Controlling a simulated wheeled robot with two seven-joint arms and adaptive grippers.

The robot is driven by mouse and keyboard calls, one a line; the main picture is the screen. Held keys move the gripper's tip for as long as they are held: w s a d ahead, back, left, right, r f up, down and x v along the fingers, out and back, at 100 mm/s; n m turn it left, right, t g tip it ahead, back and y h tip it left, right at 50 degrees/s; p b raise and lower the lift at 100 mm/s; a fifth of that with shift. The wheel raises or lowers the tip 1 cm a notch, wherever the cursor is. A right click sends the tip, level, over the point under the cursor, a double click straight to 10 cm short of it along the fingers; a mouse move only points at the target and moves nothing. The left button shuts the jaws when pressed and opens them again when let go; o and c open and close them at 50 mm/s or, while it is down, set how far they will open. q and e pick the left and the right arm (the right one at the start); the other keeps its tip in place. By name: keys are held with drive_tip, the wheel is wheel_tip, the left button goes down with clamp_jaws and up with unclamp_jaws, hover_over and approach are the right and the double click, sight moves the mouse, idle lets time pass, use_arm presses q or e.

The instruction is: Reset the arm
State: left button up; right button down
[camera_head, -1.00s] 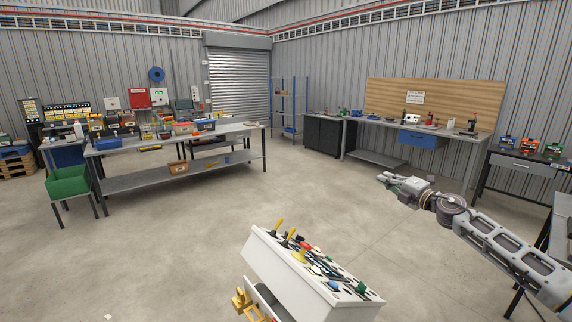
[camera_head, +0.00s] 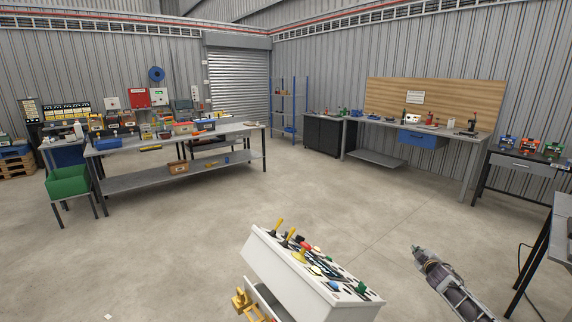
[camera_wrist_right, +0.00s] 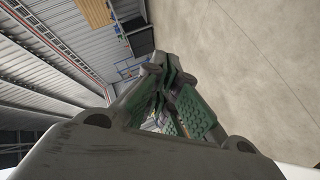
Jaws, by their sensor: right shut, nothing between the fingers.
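My right gripper (camera_head: 418,250) is at the lower right of the head view, over the open floor and right of the white control console. It is shut and empty, and its forearm runs down out of the bottom edge. In the right wrist view the gripper (camera_wrist_right: 168,75) shows its dark fingers with green pads, with nothing between them. Bare floor and the wall lie beyond the fingers. My left gripper is not in view.
The white control console (camera_head: 262,262), with yellow levers and coloured knobs, stands just left of my right arm. A dark table (camera_head: 565,212) is at the right edge. Workbenches (camera_head: 180,180) line the back. The middle floor (camera_head: 330,190) is clear.

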drive_tip(key=s+a+f+m+g, duration=0.2)
drive_tip(key=s+f, duration=0.4)
drive_tip(key=f, duration=0.5)
drive_tip(key=s+a+f+m+g, duration=0.15)
drive_tip(key=s+f, duration=0.35)
drive_tip(key=f, duration=0.6)
drive_tip(key=s+a+f+m+g+y, duration=0.15)
drive_tip(key=s+a+f, duration=0.25)
drive_tip(key=s+f, duration=0.5)
drive_tip(key=s+a+f+g, duration=0.2)
drive_tip(key=s+a+f, duration=0.1)
drive_tip(key=s+f, duration=0.6)
drive_tip(key=s+a+f+g, duration=0.2)
drive_tip(key=s+a+f, duration=0.3)
drive_tip(key=s, duration=1)
drive_tip(key=s+a+f+m+g+y, duration=0.1)
drive_tip(key=s+a+f, duration=0.4)
drive_tip(key=s, duration=1)
drive_tip(key=s+a+f+g, duration=0.3)
drive_tip(key=s+a+f, duration=0.2)
drive_tip(key=s, duration=1)
drive_tip(key=shift+s+a+f+y, duration=0.3)
drive_tip(key=shift+a+f+y, duration=0.05)
drive_tip(key=shift+a, duration=0.75)
drive_tip(key=shift+w+d, duration=0.1)
